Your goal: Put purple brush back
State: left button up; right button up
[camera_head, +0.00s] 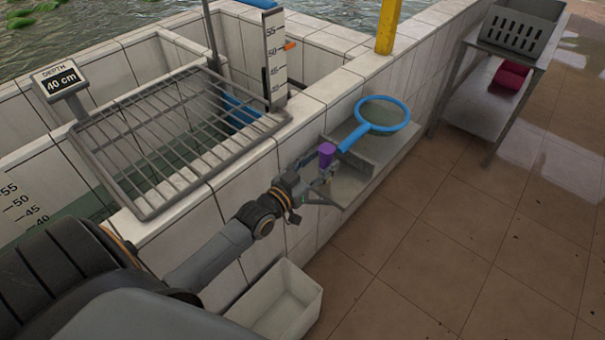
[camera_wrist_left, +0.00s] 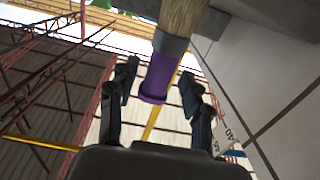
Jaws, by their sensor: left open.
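The purple brush (camera_head: 326,155) is beside the tiled wall in the head view, just above my left gripper (camera_head: 318,188). In the left wrist view the purple handle (camera_wrist_left: 160,76) reaches down between the two spread fingers of my left gripper (camera_wrist_left: 158,98), with a visible gap to each finger. A dark grey band (camera_wrist_left: 170,45) and tan bristles (camera_wrist_left: 184,14) are above the handle. I cannot tell whether the band is part of the brush or a holder. My right gripper is not in view.
A blue-rimmed net (camera_head: 383,115) lies over a grey ledge (camera_head: 376,160) close to the brush. A metal rack (camera_head: 150,190) spans the tank. A white bin (camera_head: 285,318) is on the floor below my arm.

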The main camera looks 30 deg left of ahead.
pick_arm(q)
jog(key=s+a, duration=0.1)
jog(key=s, duration=0.8)
jog(key=shift+s+b, duration=0.35)
jog(key=shift+a, duration=0.15)
